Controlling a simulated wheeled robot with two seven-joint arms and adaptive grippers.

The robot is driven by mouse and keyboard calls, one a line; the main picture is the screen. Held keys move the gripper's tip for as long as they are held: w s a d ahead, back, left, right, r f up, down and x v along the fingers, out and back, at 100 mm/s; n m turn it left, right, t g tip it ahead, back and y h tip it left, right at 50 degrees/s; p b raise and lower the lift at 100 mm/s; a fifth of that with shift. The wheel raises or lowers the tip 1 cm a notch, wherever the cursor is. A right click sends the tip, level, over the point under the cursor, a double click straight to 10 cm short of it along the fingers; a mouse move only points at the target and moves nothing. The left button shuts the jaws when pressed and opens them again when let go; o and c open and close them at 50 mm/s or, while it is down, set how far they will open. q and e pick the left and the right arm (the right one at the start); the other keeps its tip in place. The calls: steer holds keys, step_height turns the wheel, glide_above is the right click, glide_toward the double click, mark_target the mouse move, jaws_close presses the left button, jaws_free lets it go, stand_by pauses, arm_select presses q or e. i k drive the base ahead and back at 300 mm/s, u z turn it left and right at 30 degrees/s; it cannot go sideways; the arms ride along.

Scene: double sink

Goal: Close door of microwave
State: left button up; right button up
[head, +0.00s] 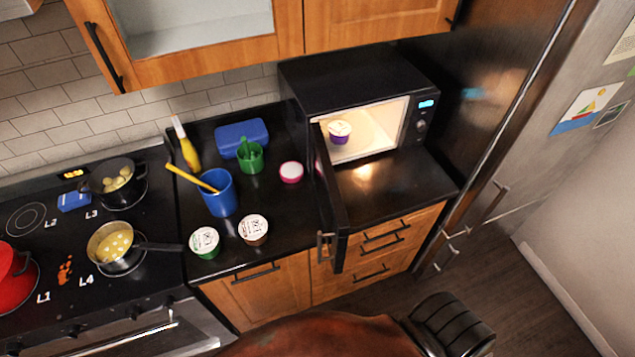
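The black microwave (350,75) stands on the counter at the right. Its door (332,205) is hinged on the left side and stands wide open, swung out toward the front of the counter. The door handle (325,246) is at its free end, out over the counter's front edge. The lit interior holds a small purple cup with a white lid (339,132). The control panel with a blue display (426,104) is on the right of the opening. Neither my left nor my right gripper shows in the head view.
On the counter (395,185) left of the door are a pink-rimmed lid (291,172), a blue cup (217,195), a green cup (250,158) and two lidded tubs (254,230). The stove with pots (115,245) is at left; a fridge (520,110) stands right.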

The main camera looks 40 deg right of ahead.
mark_target(336, 226)
steer(key=z, duration=0.55)
steer(key=i, duration=0.65)
steer(key=z, duration=0.75)
